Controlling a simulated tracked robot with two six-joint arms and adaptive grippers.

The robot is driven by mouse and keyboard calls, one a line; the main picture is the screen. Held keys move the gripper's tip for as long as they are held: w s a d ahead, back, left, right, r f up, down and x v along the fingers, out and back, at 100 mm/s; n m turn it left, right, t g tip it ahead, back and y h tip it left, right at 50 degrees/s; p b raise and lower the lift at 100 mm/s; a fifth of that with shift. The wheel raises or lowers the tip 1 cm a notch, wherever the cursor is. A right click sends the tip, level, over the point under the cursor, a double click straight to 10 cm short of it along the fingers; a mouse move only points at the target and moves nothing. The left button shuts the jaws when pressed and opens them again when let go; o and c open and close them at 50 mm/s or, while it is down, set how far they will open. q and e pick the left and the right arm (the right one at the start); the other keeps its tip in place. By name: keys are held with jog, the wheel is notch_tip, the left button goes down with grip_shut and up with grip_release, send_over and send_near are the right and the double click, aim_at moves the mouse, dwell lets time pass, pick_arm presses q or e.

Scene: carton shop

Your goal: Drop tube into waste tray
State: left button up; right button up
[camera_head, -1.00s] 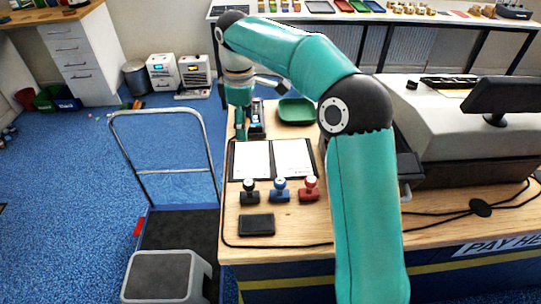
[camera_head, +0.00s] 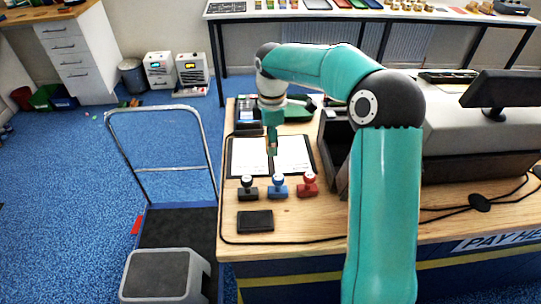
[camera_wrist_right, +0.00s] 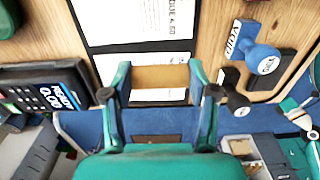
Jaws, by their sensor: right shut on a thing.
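My right gripper (camera_head: 272,148) hangs over the middle of the open folder, pointing down. In the right wrist view its two fingers (camera_wrist_right: 160,80) are closed on the sides of a short tan tube (camera_wrist_right: 160,77). In the head view the tube is a small tan patch at the fingertips, largely hidden. A green tray (camera_head: 298,112), seemingly the waste tray, lies on the counter behind the gripper, partly covered by my arm. My left gripper is not in view.
The open folder (camera_head: 248,157) lies below the gripper. A black stamp (camera_head: 248,190), a blue stamp (camera_head: 278,188) and a red stamp (camera_head: 308,186) stand in front of it. A card terminal (camera_head: 247,118) stands behind left. A black pad (camera_head: 255,221) lies at the front.

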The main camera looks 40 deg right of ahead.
aim_at(272, 162)
jog(key=shift+f, duration=2.75)
jog(key=o, duration=0.8)
jog(key=shift+f, duration=0.1)
jog(key=shift+c, duration=0.2)
